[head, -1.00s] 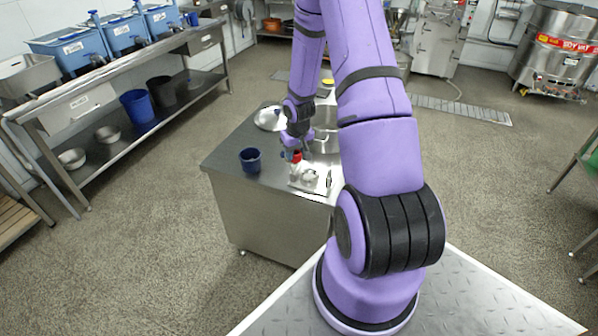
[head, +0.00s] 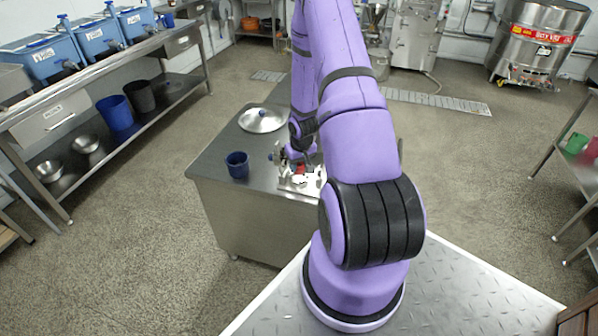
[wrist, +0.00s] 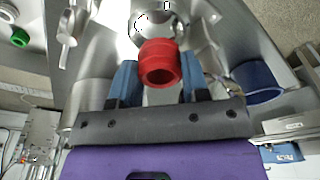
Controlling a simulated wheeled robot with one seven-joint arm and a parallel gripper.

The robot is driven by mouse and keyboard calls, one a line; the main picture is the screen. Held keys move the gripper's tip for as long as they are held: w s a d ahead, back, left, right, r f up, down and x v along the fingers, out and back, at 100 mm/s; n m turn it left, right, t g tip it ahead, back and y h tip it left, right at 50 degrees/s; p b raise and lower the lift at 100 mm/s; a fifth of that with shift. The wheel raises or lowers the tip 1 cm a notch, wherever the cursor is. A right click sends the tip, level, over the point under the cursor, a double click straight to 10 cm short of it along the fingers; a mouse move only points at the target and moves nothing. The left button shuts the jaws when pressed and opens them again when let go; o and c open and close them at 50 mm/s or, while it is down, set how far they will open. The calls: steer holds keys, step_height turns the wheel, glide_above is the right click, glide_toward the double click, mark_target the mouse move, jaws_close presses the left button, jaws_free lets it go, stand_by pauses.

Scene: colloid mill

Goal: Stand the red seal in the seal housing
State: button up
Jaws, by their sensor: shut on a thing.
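The red seal (wrist: 158,66) is a short, thick red ring, held between the blue fingers of my gripper (wrist: 160,82) in the wrist view. Its open end faces the camera. In the head view a small patch of the red seal (head: 301,168) shows below my wrist, above a light metal plate (head: 287,186) at the front of the steel cabinet. A round shiny metal part (wrist: 158,25) lies just beyond the seal in the wrist view. I cannot tell whether it is the seal housing, or whether the seal touches it.
A dark blue cup (head: 237,165) stands on the cabinet top (head: 215,150) left of my gripper; it also shows in the wrist view (wrist: 258,82). A round metal lid (head: 262,120) lies farther back. My arm hides the cabinet's right side.

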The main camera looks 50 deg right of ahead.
mark_target(299, 171)
steer(key=shift+f, duration=1.85)
steer(key=shift+f, duration=0.1)
steer(key=o, duration=0.6)
